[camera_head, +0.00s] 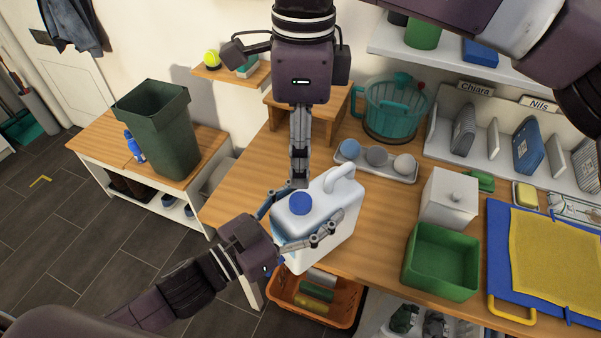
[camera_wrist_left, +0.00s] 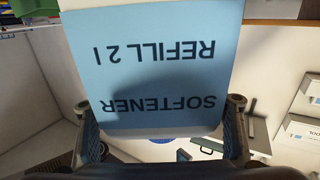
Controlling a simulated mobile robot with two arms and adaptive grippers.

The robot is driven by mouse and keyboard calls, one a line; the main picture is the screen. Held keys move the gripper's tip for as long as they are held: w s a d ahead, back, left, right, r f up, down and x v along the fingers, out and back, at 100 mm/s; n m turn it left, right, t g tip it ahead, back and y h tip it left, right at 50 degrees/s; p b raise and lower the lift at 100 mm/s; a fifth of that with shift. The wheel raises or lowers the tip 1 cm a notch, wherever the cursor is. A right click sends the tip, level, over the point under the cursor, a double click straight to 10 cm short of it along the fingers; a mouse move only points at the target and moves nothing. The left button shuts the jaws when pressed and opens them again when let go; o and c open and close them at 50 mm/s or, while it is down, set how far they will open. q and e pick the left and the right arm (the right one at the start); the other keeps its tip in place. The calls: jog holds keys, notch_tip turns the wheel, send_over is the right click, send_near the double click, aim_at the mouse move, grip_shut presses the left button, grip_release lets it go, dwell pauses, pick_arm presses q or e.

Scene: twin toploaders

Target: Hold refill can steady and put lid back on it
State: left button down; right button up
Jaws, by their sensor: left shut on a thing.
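The refill can (camera_head: 332,218) is a white jug with a handle, upright at the table's front left edge. Its blue lid (camera_head: 300,203) shows on top of the neck; I cannot tell how tightly it sits. My left gripper (camera_head: 294,217) is shut around the can's body from the front left. In the left wrist view the can's upside-down blue label (camera_wrist_left: 160,70) reads SOFTENER REFILL 2 l, between the two fingers (camera_wrist_left: 165,128). My right gripper (camera_head: 299,182) points down from above, its fingertips just behind the lid. I cannot make out a gap between its fingers.
A teal pitcher (camera_head: 394,112), a tray (camera_head: 377,172) of round items, a white box (camera_head: 448,199) and a green bin (camera_head: 440,262) stand to the right. An orange basket (camera_head: 345,309) is below the front edge. A wooden stand (camera_head: 331,119) is behind.

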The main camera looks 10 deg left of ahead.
notch_tip(320, 180, up, 2)
jog(key=shift+r, duration=0.1)
dwell(0.6)
